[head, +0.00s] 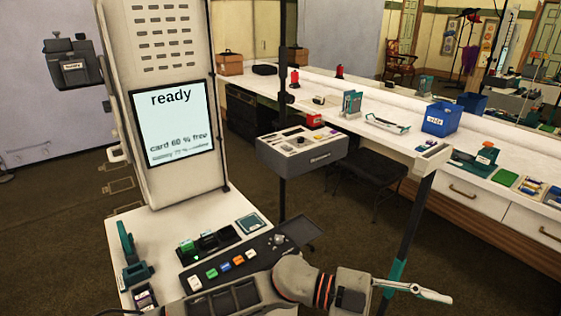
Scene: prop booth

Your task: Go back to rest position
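One of my arms reaches across the bottom of the head view from the left, over the front of the white counter. Its gripper, my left gripper (425,291), points right at the lower right. It is beside a dark pole with a teal band (396,270), over the dark carpet. Its pale fingers look slim and close together, with a little teal at them. I cannot tell whether they are shut or hold something. My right gripper is not in view.
A white column with a screen reading "ready" (172,122) stands on the counter (120,225). A row of coloured buttons (225,268) lies near my arm. A grey drawer box (300,152) is mounted on a pole. A long white bench (390,140) holds a blue bin (440,119). Carpet is open between.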

